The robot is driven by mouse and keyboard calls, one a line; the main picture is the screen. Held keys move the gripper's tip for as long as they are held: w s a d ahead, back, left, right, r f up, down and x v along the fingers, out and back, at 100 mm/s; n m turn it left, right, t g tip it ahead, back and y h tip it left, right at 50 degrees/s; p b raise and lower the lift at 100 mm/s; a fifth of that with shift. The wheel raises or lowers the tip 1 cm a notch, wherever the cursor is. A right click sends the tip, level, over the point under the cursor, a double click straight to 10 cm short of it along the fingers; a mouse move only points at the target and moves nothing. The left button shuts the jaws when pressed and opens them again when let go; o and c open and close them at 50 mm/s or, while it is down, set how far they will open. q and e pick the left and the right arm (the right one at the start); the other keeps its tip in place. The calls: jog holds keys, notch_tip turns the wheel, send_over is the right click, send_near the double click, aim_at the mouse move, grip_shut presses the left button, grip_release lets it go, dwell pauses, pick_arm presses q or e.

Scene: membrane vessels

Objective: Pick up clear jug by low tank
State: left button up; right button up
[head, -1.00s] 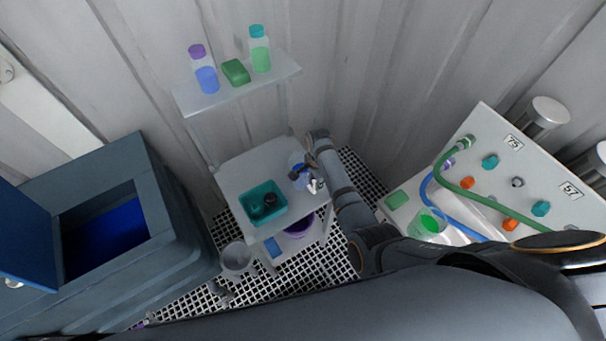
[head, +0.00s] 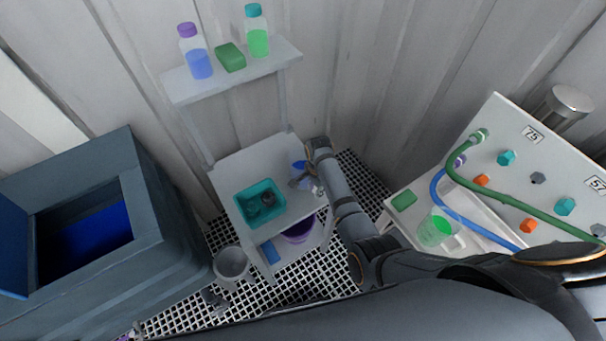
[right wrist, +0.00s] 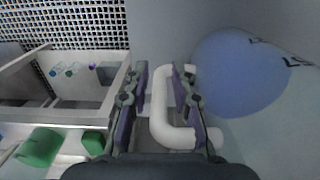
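A clear jug with blue contents (head: 299,170) stands on the top of the small grey cart, partly hidden by my right gripper (head: 306,183). In the right wrist view its blue round inside (right wrist: 240,75) fills the right side, and its white handle (right wrist: 160,105) runs between the fingers of my right gripper (right wrist: 155,108). The fingers stand apart on either side of the handle, with small gaps visible. Another clear jug with green contents (head: 434,231) stands on the ledge at the right. My left gripper is not in view.
A teal bin (head: 243,211) with dark items shares the cart top. A purple bowl (head: 298,232) is on the shelf below. A grey bucket (head: 231,263) stands beside the cart. A blue-lined tank (head: 165,215) is left, and a hose panel (head: 545,165) right.

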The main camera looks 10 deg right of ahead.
grip_shut()
jog(key=shift+r, duration=0.15)
